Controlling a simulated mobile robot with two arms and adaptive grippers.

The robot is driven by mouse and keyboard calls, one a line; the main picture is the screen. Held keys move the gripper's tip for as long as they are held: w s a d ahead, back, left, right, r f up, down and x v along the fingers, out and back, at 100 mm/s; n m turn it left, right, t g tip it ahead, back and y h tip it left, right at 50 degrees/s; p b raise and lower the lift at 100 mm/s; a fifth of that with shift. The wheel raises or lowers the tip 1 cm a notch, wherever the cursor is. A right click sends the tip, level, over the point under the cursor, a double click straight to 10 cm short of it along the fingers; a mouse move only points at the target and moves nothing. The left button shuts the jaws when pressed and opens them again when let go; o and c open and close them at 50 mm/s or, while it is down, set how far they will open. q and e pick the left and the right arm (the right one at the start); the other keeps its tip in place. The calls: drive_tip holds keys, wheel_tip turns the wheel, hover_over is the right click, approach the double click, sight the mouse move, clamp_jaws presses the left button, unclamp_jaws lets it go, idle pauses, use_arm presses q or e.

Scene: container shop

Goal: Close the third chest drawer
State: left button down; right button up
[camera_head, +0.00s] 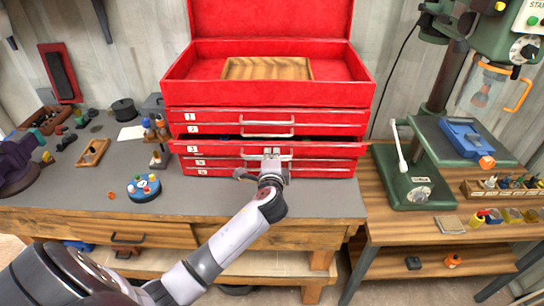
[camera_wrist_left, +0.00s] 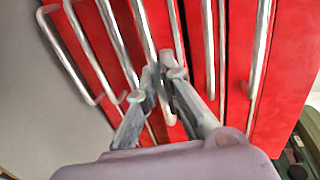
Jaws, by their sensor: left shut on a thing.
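The red tool chest (camera_head: 270,94) stands on the workbench with its top lid open. Its third drawer (camera_head: 215,149), labelled 3, sticks out a little, with a dark gap showing above its front. My left gripper (camera_head: 271,158) is at the middle of this drawer's front, shut on its metal handle (camera_head: 246,155). In the left wrist view the gripper's fingers (camera_wrist_left: 162,78) meet at a silver handle bar (camera_wrist_left: 148,38), with red drawer fronts around it. The fingers hide part of the bar. My right gripper is not in view.
Drawers 1 and 2 look shut above. A wooden tray (camera_head: 267,68) lies in the open top. The grey worktop (camera_head: 215,200) is clear before the chest. A round stand (camera_head: 144,188) with coloured pieces sits left, and a green drill press (camera_head: 412,175) stands right.

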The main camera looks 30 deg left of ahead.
sight(272, 148)
use_arm(q)
drive_tip(key=shift+f, duration=0.1)
drive_tip(key=x, duration=0.2)
drive_tip(key=b+x, duration=0.1)
drive_tip(key=x, duration=0.1)
drive_tip(key=shift+r, duration=0.5)
drive_tip(key=shift+w+a, duration=0.1)
drive_tip(key=shift+w, duration=0.05)
drive_tip(key=shift+r, duration=0.1)
drive_tip(key=c, duration=2)
unclamp_jaws()
drive_tip(key=shift+c, duration=0.2)
drive_tip(key=v, duration=1.2)
